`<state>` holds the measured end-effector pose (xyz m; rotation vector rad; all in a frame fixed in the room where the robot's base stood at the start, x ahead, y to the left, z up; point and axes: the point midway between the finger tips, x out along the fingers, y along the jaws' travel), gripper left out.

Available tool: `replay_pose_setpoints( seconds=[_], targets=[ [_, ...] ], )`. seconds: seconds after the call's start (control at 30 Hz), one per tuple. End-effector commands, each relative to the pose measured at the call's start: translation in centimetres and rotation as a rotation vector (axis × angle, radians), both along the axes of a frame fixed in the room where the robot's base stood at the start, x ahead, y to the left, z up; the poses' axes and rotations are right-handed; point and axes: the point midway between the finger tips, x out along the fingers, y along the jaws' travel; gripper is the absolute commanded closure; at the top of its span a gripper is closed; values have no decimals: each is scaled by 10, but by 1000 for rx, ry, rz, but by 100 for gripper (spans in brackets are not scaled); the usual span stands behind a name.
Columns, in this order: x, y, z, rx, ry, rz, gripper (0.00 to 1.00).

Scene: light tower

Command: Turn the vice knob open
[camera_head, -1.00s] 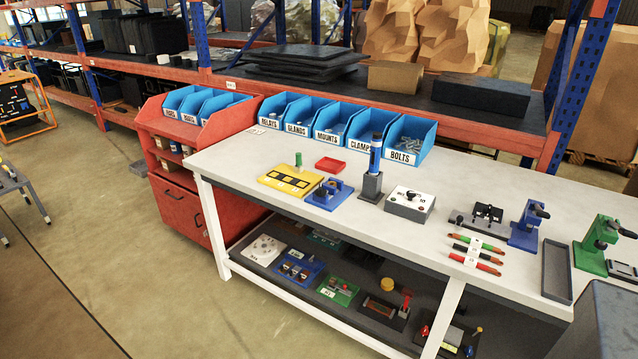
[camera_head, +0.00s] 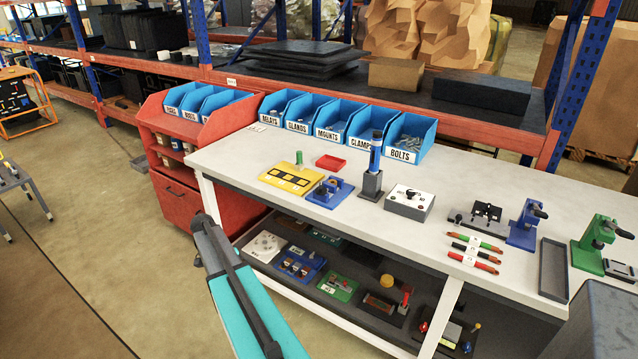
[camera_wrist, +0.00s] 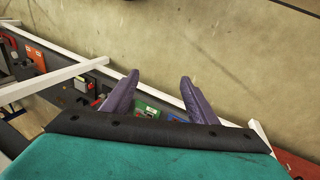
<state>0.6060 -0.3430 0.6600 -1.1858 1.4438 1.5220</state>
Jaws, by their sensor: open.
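A blue bench device with a black handle (camera_head: 525,222) stands upright at the right of the white workbench. A taller green device with black knobs (camera_head: 597,243) stands right of it. A low blue fixture with dark parts (camera_head: 329,191) sits nearer the bench's left end. I cannot tell for certain which of these is the vice. My gripper (camera_wrist: 158,92) is open and empty in the wrist view, with its two purple fingers apart above the lower shelf and floor. In the head view my teal arm rises in front of the bench's left end, apart from all these devices.
The white workbench (camera_head: 430,160) also holds a dark post with a blue top (camera_head: 372,175), a white-topped box (camera_head: 409,200), several coloured cables (camera_head: 473,253) and a dark tray (camera_head: 554,270). Blue bins (camera_head: 340,122) line its back. The lower shelf holds several small devices.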

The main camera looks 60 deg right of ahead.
Motion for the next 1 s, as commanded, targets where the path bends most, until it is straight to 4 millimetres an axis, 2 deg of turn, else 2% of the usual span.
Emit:
replay_pose_setpoints(
  seconds=[0.03,0.33,0.57,0.7,0.8,0.9,1.0],
  targets=[
    [9,-24,20,-26,-12,-60,47],
    [16,-135,129,-179,-57,-413,47],
    [1,-216,224,-296,-92,-692,47],
    [-17,-262,285,-367,-113,-864,47],
    [-31,-288,323,-412,-126,-973,47],
    [-44,-307,353,-447,-136,-1059,47],
    [-53,-318,372,-469,-142,-1113,47]
  ],
)
